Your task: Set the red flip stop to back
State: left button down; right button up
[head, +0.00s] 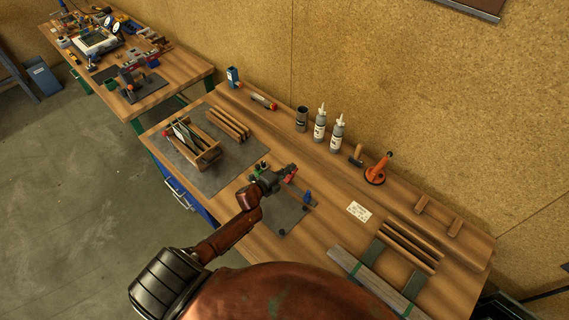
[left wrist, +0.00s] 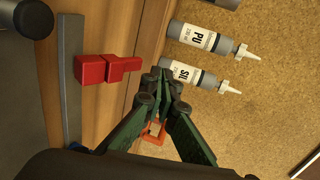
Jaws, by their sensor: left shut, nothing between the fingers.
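The red flip stop (left wrist: 105,69) shows in the left wrist view as red blocks beside a grey bar (left wrist: 70,75). In the head view the red stop (head: 290,178) is small and partly hidden by my left gripper. My left gripper (head: 289,168) is shut and empty, close beside the stop. In the left wrist view its green-dark fingertips (left wrist: 160,82) are just right of the stop's narrow end. I cannot tell whether they touch it. The way the stop is flipped is hard to tell. My right gripper is not in view.
A blue knob (head: 307,197) is right of the stop, on the dark mat (head: 285,215). Two bottles (head: 329,128) and an orange suction lifter (head: 377,169) stand behind. A wooden rack (head: 193,150) is at left. A white card (head: 359,211) lies at right.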

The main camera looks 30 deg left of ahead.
pick_arm(q)
jog(key=r+p, duration=0.1)
jog(key=s+r+p, duration=0.1)
jog(key=r, duration=0.1)
jog(key=shift+s+a, duration=0.1)
jog(key=shift+a, duration=0.05)
jog(key=s+r, duration=0.4)
jog(key=r, duration=0.4)
jog(key=shift+s+a+r, duration=0.15)
jog(key=shift+s+a, duration=0.25)
jog(key=shift+a, duration=0.05)
